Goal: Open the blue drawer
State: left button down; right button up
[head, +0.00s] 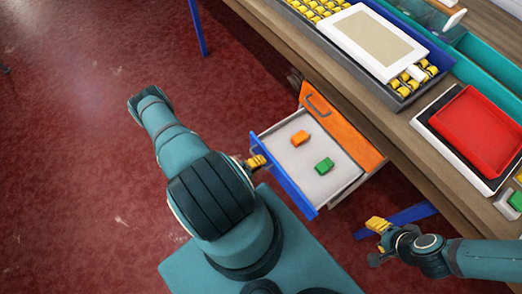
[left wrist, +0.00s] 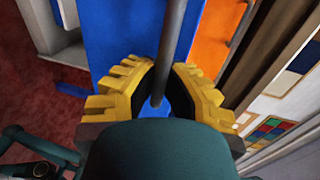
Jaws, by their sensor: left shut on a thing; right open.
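The blue drawer (head: 284,177) is pulled out from under the wooden table, and its light inside shows. An orange block (head: 300,138) and a green block (head: 324,165) lie apart on its floor. My left gripper (head: 257,161) is at the drawer's blue front. In the left wrist view its yellow fingers (left wrist: 158,95) are shut around a grey bar handle (left wrist: 171,45), with the blue front (left wrist: 120,40) behind. My right gripper (head: 377,225) is open and empty, to the right of the drawer and apart from it.
An orange drawer front (head: 340,125) with a grey handle is beside the blue drawer, under the table (head: 400,130). On the table are a red tray (head: 478,130), a white framed panel (head: 372,40) and yellow pieces. Red floor lies open to the left.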

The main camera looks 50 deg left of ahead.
pick_arm(q)
jog(key=c, duration=1)
grip_release()
jog(key=v, duration=1.2)
jog(key=shift+d+r, duration=0.1)
